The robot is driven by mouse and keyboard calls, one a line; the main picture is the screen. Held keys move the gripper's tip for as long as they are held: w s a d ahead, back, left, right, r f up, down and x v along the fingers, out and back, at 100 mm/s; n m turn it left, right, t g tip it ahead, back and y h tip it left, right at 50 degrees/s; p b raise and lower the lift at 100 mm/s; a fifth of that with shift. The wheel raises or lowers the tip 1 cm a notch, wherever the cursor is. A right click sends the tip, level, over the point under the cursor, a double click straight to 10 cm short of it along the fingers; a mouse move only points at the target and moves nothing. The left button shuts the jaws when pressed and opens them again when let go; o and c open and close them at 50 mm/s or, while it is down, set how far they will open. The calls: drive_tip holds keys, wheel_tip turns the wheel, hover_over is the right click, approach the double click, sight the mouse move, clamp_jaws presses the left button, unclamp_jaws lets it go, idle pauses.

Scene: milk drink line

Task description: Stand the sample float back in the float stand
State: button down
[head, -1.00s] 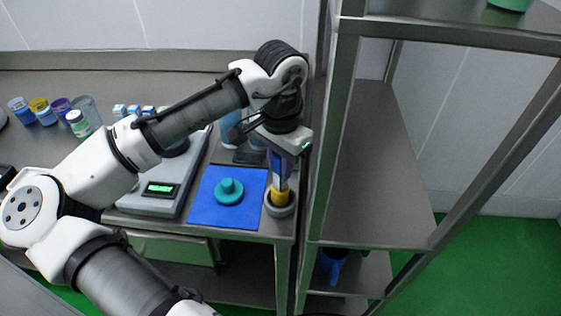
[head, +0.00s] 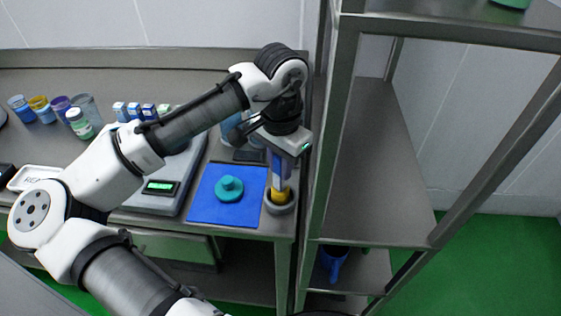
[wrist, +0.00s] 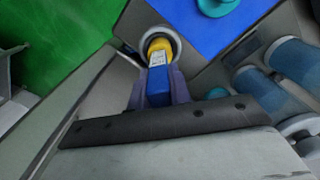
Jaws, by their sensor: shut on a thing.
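The sample float, with a yellow lower part (head: 280,194) and a blue upper part (wrist: 158,82), is held upright in my gripper (head: 279,166). My gripper is shut on its upper part and points down. The float stand (head: 279,206), a grey round cup, is at the right front of the bench. The float's yellow end is at the stand's opening and appears inside its ring. In the wrist view the stand's rim (wrist: 178,44) surrounds the yellow part. How deep the float sits is hidden.
A blue mat (head: 212,212) with a teal knobbed lid (head: 230,188) lies just left of the stand. A scale (head: 160,198) is further left. A metal shelf post (head: 318,190) rises close on the right. Blue cylinders (wrist: 297,62) show in the wrist view.

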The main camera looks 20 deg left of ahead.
drive_tip(key=shift+f, duration=0.2)
drive_tip(key=c, duration=1.6)
unclamp_jaws()
drive_tip(key=shift+o, duration=0.2)
wheel_tip(320, 180, up, 11)
drive_tip(key=p, duration=0.9)
